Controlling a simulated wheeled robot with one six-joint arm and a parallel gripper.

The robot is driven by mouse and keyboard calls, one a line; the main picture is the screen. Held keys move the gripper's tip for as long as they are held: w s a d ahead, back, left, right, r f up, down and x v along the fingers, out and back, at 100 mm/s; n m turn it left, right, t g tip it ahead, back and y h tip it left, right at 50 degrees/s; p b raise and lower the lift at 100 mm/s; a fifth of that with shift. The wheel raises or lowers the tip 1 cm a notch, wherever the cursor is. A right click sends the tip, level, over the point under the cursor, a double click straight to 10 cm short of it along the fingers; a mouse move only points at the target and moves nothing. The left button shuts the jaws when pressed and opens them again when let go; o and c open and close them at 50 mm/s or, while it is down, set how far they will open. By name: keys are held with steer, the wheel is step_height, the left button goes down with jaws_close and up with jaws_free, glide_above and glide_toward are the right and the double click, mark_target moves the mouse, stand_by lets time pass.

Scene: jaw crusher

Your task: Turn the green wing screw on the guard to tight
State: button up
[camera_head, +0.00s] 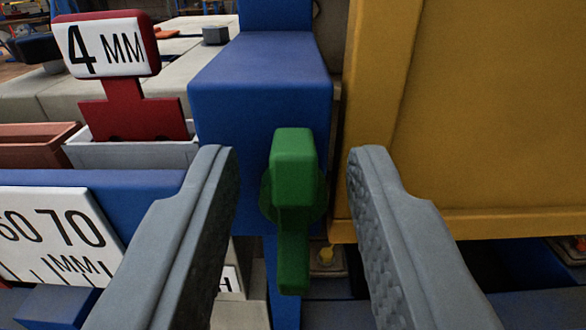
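The green wing screw (293,215) sits on the front of a blue block (258,95) in the middle of the view. Its wing is upright, with one lobe above and one below the round hub. My gripper (291,165) is open, with one grey finger on each side of the screw. There is a gap between each finger and the wing, and neither seems to touch it. The guard looks like the large yellow panel (490,110) just right of the blue block, close behind the right finger.
A red stand with a "4 MM" sign (107,45) rises from a grey bin (130,153) at the left. A brown bin (35,147) stands beside it. A white scale plate marked 60 and 70 (55,240) is at the lower left, near the left finger.

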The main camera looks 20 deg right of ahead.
jaws_close()
steer(key=shift+d+m, duration=0.1)
steer(key=shift+m, duration=0.3)
steer(key=m, duration=0.5)
steer(key=d+m, duration=0.1)
steer(key=m, duration=0.2)
steer(key=shift+s+f, duration=0.2)
steer(key=shift+f, duration=0.05)
steer(key=shift+s+d+f+m, duration=0.1)
steer(key=shift+f+m, duration=0.1)
steer(key=shift+m, duration=1.3)
steer(key=shift+w+d+f+m, duration=0.1)
steer(key=shift+f+m, duration=0.1)
steer(key=shift+m, duration=1.3)
steer(key=shift+s+f+m, duration=0.1)
steer(key=shift+f+m, duration=0.1)
steer(key=shift+m, duration=1.3)
